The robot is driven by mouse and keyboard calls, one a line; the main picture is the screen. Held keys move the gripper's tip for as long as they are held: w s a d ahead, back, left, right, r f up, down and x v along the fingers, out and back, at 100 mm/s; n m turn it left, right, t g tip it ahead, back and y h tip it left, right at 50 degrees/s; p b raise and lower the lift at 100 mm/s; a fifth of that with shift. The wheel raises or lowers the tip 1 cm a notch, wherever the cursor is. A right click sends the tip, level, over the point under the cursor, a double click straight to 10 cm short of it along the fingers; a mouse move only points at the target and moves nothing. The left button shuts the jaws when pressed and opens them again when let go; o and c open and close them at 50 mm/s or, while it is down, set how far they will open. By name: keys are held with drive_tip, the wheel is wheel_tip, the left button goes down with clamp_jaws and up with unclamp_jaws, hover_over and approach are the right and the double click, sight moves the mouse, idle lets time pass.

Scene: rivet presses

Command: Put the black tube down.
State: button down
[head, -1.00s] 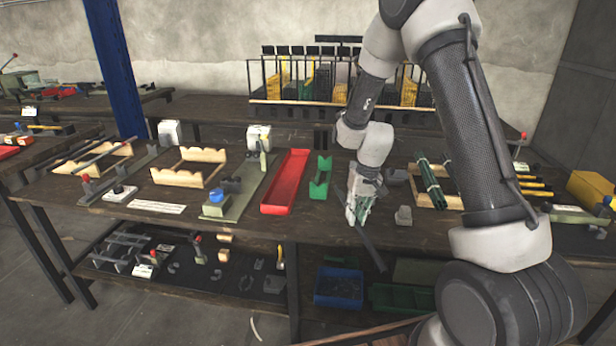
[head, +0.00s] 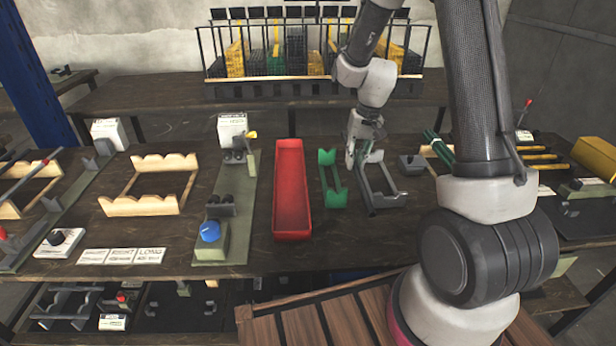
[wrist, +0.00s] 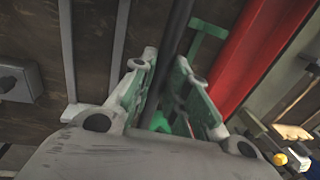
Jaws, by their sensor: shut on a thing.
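My gripper (head: 361,155) is shut on the black tube (head: 364,188), low over the bench. In the wrist view the dark tube (wrist: 174,50) runs between the fingers and out past their tips. In the head view its near end slants toward the front of the bench. It lies along the left side of a grey cradle (head: 388,201); I cannot tell whether it touches the cradle or the bench. The tube's far end is hidden by my gripper. A green cradle (head: 338,199) stands just left of the tube.
A long red tray (head: 292,190) lies left of the green cradle. A small grey block (head: 412,164) and a wooden rack with green tubes (head: 437,147) are to the right. Bare bench shows in front of the cradles. A barred rack (head: 310,50) stands behind.

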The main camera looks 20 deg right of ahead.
hover_over(350, 193)
wheel_tip(350, 193, down, 6)
drive_tip(key=shift+d+r, duration=0.15)
drive_tip(key=shift+r, duration=0.05)
drive_tip(key=shift+f, duration=2.05)
drive_tip(key=shift+s+f, duration=0.1)
drive_tip(key=c, duration=1.4)
unclamp_jaws()
